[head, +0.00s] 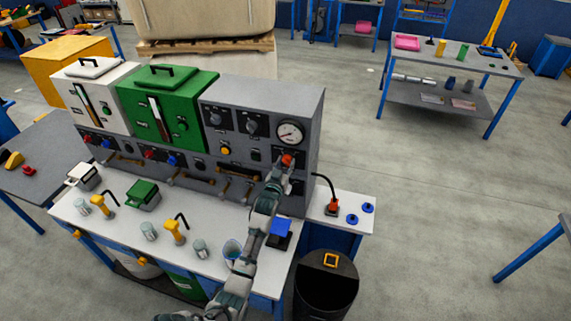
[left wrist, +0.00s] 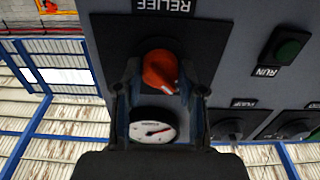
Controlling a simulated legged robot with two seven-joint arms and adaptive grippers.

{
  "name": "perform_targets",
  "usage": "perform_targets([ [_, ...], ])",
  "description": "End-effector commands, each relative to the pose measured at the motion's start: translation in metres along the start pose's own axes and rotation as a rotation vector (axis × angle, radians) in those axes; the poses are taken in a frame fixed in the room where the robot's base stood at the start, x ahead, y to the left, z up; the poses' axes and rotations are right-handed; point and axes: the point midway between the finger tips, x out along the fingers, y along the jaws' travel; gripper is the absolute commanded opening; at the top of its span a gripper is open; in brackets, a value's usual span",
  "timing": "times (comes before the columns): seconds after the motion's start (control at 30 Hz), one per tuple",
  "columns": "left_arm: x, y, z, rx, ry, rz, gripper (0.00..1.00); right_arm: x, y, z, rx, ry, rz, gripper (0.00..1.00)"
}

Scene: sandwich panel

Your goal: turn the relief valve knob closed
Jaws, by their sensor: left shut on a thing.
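The relief valve knob (head: 287,160) is a round orange-red knob on the right of the grey control panel, below the pressure gauge. In the left wrist view the knob (left wrist: 158,68) sits on a dark plate under an upside-down RELIEF label (left wrist: 163,5), its white pointer mark toward the lower right. My left gripper (head: 283,170) is at the panel, its fingers on either side of the knob and shut on it. The pressure gauge (head: 290,132) has a white dial and shows between my fingers in the left wrist view (left wrist: 152,127). My right gripper is not in view.
My left arm reaches over the white worktop (head: 110,238), which holds cups and yellow and green items. White (head: 85,95) and green (head: 190,95) machines stand left of the panel. A red plug (head: 332,208) is at right. A black bin (head: 325,295) stands in front.

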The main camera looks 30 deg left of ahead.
Motion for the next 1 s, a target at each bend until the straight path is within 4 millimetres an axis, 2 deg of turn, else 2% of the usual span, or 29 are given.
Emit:
perform_targets([
  [0.03,-0.001,0.001,0.01,-0.002,-0.02,0.001,0.05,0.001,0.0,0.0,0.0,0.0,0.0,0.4],
  [0.2,-0.001,0.001,0.01,-0.001,-0.02,0.001,0.05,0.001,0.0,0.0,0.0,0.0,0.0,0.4],
  [0.23,-0.001,0.001,0.01,-0.001,-0.02,0.001,0.44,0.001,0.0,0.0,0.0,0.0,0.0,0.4],
  [0.3,-0.001,0.001,0.009,-0.001,-0.018,0.001,0.62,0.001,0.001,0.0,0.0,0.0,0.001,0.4],
  [0.33,-0.001,0.001,0.008,-0.001,-0.016,0.001,0.65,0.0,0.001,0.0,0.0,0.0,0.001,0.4],
  [0.7,-0.007,0.0,0.002,0.0,-0.005,0.001,0.65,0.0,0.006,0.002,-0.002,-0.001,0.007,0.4],
  [0.87,-0.033,0.0,0.003,-0.001,-0.006,0.0,0.65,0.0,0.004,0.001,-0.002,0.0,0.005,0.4],
  [1.0,-0.066,0.0,0.004,-0.001,-0.008,0.001,0.65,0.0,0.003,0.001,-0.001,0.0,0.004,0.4],
])
